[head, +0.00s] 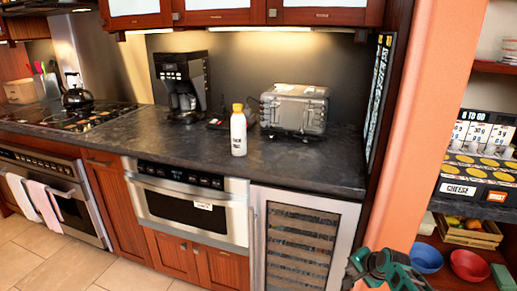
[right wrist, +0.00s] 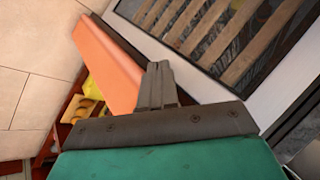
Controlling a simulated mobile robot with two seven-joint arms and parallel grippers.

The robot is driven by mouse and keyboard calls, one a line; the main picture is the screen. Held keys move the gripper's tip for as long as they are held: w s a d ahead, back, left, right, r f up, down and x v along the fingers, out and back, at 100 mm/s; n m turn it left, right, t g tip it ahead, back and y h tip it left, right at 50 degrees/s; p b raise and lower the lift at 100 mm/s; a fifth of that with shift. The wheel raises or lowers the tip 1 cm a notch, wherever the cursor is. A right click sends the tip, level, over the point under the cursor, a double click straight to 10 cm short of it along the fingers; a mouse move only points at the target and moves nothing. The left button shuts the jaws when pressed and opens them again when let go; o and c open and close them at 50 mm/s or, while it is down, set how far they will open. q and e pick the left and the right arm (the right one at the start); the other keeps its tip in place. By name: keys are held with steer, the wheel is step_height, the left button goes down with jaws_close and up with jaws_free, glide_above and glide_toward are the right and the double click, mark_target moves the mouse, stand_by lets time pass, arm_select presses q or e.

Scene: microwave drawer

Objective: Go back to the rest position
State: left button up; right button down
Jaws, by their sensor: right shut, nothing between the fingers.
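My right gripper (head: 372,262) shows at the bottom edge of the head view, right of centre, in front of the wine cooler and the orange wall end. In the right wrist view its fingers (right wrist: 158,85) are together with nothing between them. It touches nothing that I can see. The microwave drawer (head: 190,208) is a steel front under the counter and looks shut. My left gripper is in neither view.
The dark counter (head: 310,165) holds a white bottle with a yellow cap (head: 238,132), a coffee maker (head: 183,85) and a silver toaster-like appliance (head: 294,108). A wine cooler (head: 300,240) stands below. The orange wall end (head: 430,120) and shelves with bowls (head: 470,264) are at right.

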steer(key=s+d+r+h, duration=0.2)
steer(key=d, duration=0.8)
steer(key=s+d+r+m+h, duration=0.1)
steer(key=d+r, duration=0.2)
steer(key=d, duration=0.6)
steer(key=s+d+r+h, duration=0.2)
steer(key=d, duration=0.8)
steer(key=s+a+f+n+t+y, duration=0.1)
steer(key=s+a+f+n, duration=0.3)
steer(key=s+a+n, duration=0.4)
steer(key=s+a+f+n+t+y, duration=0.1)
steer(key=s+a+f+n, duration=0.4)
steer(key=s+a, duration=0.45)
steer(key=s+a+r+n+t+y, duration=0.1)
steer(key=s+a+r+n+y, duration=0.15)
steer(key=s+a, duration=0.3)
steer(key=s+a+r+n+y, duration=0.1)
steer(key=s+a+r+n, duration=0.1)
steer(key=s+a+n, duration=0.35)
steer(key=w+a+m, duration=0.2)
steer(key=a+m, duration=0.4)
steer(key=a, duration=0.4)
steer(key=shift+w+a+f+m+t, duration=0.2)
steer(key=shift+m+t, duration=0.1)
steer(key=shift+m, duration=0.1)
steer(key=shift+h, duration=0.25)
